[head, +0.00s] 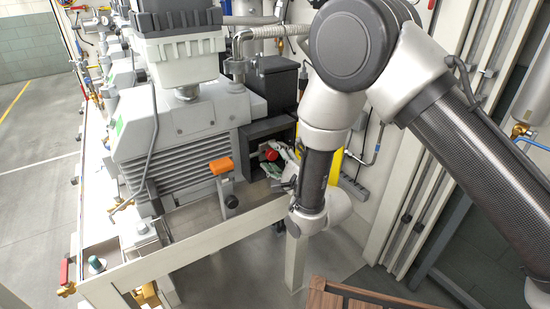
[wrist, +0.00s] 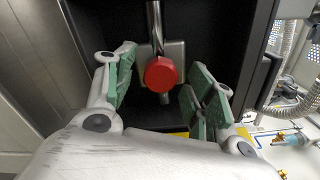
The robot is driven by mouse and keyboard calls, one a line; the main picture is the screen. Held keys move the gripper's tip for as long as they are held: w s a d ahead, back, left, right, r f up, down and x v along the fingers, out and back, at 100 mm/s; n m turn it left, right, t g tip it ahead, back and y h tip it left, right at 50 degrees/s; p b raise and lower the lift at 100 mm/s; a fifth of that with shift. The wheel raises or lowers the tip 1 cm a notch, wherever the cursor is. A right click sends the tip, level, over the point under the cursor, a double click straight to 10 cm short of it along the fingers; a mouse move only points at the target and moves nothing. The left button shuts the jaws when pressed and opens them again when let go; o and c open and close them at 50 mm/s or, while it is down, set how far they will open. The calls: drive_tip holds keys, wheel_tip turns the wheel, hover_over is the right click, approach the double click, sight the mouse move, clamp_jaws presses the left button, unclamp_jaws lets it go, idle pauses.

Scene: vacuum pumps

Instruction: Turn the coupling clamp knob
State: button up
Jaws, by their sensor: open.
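The coupling clamp knob (wrist: 161,74) is red and faceted. In the wrist view it sits on a metal fitting with a rod, inside a dark recess. In the head view a red part, apparently the same knob (head: 270,154), shows beside my gripper. My gripper (wrist: 163,86) is open, with one green-padded finger on each side of the knob in the picture. No contact with the knob shows, and I cannot tell how deep the fingers reach around it. In the head view my gripper (head: 275,166) is small and partly hidden in the dark opening.
A large grey pump (head: 190,125) stands left of my arm. An orange-topped bracket (head: 221,167) rises from the light frame (head: 215,236) in front. The recess has a dark wall (wrist: 259,70) close to the right finger. Hoses and pipes (wrist: 290,80) lie beyond it.

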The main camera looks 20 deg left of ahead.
drive_tip(key=shift+s, duration=0.1)
drive_tip(key=shift+v, duration=0.85)
drive_tip(key=shift+v, duration=3)
